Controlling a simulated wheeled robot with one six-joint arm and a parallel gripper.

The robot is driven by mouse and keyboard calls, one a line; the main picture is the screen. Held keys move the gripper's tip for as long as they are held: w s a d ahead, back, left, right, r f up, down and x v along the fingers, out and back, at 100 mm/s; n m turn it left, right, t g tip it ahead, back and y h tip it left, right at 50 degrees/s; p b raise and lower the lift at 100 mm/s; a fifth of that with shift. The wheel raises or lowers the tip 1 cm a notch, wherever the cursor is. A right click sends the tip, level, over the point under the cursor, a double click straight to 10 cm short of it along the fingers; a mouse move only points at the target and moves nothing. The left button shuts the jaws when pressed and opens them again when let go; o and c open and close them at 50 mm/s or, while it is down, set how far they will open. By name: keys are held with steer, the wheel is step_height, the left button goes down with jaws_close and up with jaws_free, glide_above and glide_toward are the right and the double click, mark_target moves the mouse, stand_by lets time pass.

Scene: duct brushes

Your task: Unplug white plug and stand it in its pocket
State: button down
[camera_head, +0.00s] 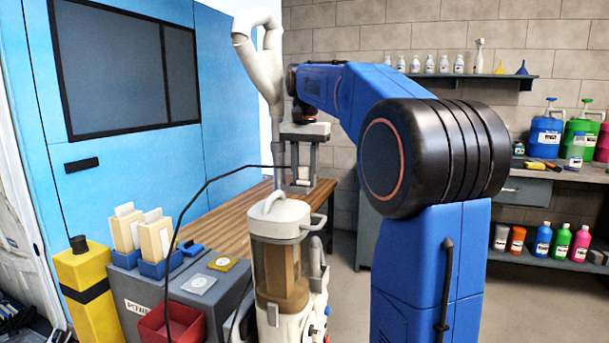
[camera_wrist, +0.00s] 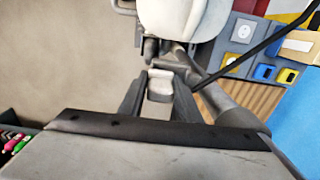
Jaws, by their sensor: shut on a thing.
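My gripper (camera_head: 301,180) points down over the wooden bench top in the head view, behind the white vacuum machine. In the wrist view its two dark fingers (camera_wrist: 159,90) are shut on a small pale block, which I take for the white plug (camera_wrist: 160,84). The plug also shows pale between the fingers in the head view (camera_head: 303,174). A black cable (camera_head: 215,180) runs from the gripper to the left and down past the grey cabinet; it also shows in the wrist view (camera_wrist: 240,62). The plug's prongs are hidden. I cannot make out which spot is its pocket.
The white vacuum machine (camera_head: 281,222) with its upright wand (camera_head: 273,85) stands close in front of my gripper. The grey cabinet (camera_head: 128,302) carries blue card holders, a yellow plate (camera_head: 222,263), a grey plate (camera_head: 198,284) and a red bin (camera_head: 170,326). Bare wooden bench (camera_head: 222,222) lies between.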

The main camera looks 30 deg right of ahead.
mark_target(304, 166)
steer(key=shift+w+a+f, duration=0.1)
steer(key=shift+a+f, duration=0.05)
steer(key=shift+f, duration=0.45)
steer(key=c, duration=1.2)
jaws_free()
steer(key=shift+w+r, duration=0.15)
steer(key=shift+r, duration=0.35)
steer(key=r, duration=1.1)
steer(key=shift+s+r, duration=0.25)
steer(key=shift+r, duration=0.1)
